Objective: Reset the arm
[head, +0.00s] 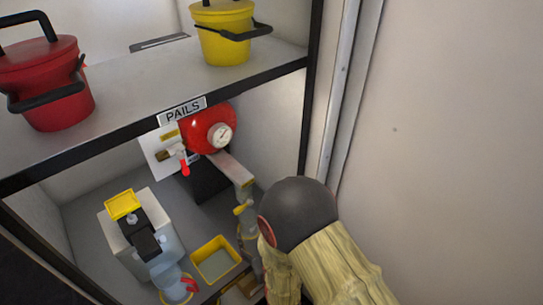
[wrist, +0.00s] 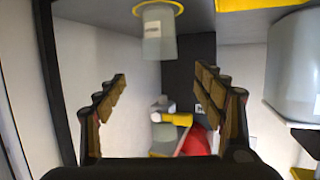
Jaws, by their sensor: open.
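My arm (head: 320,240) reaches into the lower right of the head view, with a dark rounded joint and beige padded links. Its gripper cannot be made out there. In the wrist view my gripper (wrist: 161,77) has its two brown-padded fingers spread wide apart, with nothing between them. Beyond the fingers in the wrist view are a yellow lever-like part (wrist: 180,118) and a red rounded surface (wrist: 197,140). In the head view a red round tank (head: 200,128) with a dial gauge (head: 220,134) sits under the shelf, left of and beyond my arm.
A shelf edge labelled PAILS (head: 183,110) runs above, bearing a red pail (head: 45,85) and a yellow pail (head: 222,40). Below are a white box with a yellow cap (head: 123,205), a yellow-rimmed tray (head: 216,260) and a clear container (head: 172,280). A post and wall stand right.

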